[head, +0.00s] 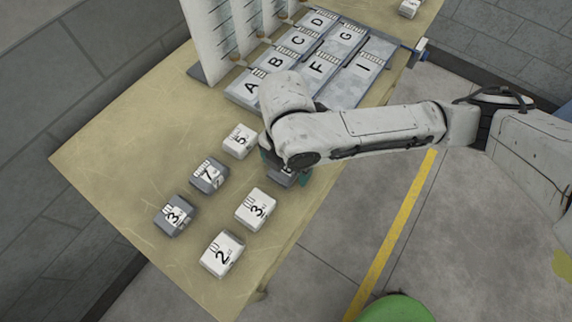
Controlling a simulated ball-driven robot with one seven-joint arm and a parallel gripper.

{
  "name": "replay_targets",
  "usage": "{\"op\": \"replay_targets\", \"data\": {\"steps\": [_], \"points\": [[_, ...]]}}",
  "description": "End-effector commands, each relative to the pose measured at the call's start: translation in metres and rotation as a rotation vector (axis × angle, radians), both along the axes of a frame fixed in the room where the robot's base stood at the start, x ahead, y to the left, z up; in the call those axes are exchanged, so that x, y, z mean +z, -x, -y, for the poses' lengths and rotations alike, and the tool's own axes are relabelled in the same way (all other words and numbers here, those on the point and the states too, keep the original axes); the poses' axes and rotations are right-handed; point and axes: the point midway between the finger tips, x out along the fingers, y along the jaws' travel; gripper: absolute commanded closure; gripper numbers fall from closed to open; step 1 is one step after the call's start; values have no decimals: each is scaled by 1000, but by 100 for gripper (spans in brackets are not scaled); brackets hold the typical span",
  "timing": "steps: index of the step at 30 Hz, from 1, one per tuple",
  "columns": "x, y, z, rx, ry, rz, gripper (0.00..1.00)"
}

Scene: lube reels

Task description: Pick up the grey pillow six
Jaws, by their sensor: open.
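My white arm reaches in from the right, and my gripper (285,170) points down over the table's right side. A grey block (287,180) shows partly beneath my wrist, between the teal-dark fingers. Its number is mostly hidden, so I cannot tell for sure that it is the grey pillow six. My gripper is open around or just above this block; contact is hidden by the arm. No other grey block in view carries a six.
Grey blocks 7 (209,174) and 3 (173,214) and white blocks 5 (240,141), 3 (256,208) and 2 (222,254) lie nearby on the tan table (130,150). Lettered grey trays (345,85) and a white rack (228,30) stand behind. The table's left part is clear.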

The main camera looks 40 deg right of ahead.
Motion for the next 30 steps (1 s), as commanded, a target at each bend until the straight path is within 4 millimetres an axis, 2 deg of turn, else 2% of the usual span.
{"op": "replay_targets", "data": {"steps": [9,26,30], "points": [[-5,0,0,0,1,0,9],[-5,0,0,0,1,0,63],[-5,0,0,0,1,1,64]]}}
